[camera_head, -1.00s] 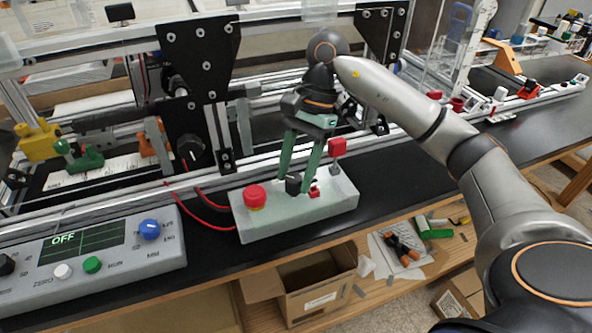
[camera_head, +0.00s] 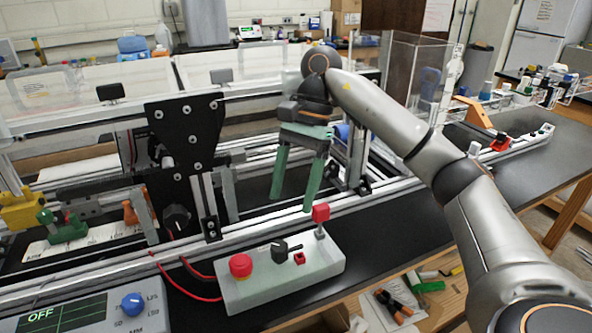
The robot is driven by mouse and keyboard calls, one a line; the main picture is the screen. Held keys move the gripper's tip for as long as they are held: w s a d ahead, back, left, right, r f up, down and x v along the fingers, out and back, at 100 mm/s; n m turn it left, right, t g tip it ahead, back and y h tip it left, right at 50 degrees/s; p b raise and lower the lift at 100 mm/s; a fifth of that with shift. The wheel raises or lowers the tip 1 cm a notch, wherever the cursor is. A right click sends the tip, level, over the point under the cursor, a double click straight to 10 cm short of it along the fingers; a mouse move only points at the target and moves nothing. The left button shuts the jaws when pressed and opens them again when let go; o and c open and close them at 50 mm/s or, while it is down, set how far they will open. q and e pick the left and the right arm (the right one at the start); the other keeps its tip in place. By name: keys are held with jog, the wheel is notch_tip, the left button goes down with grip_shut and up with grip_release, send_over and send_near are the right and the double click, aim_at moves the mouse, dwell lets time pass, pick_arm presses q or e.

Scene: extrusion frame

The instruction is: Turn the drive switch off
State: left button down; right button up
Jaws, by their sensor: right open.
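A pale grey switch box (camera_head: 262,288) stands on the black bench top. It carries a red round button (camera_head: 241,265) at its left, a black knob with a lever (camera_head: 285,247) in the middle and a small red switch part (camera_head: 299,258) beside it. I cannot tell by label which part is the drive switch. My right gripper (camera_head: 292,203) is open and empty, its two green fingers pointing down above and behind the knob, apart from it. My left gripper is not in view.
A grey console (camera_head: 85,320) at the lower left has a display reading OFF and a blue knob (camera_head: 133,304). The extrusion frame (camera_head: 190,140) with black plates stands behind the box. Black bench top (camera_head: 390,228) to the right of the box is clear.

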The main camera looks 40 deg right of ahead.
jog(key=v, duration=0.2)
jog(key=shift+d+r+p, duration=0.15)
jog(key=shift+r+p, duration=0.25)
dwell(0.3)
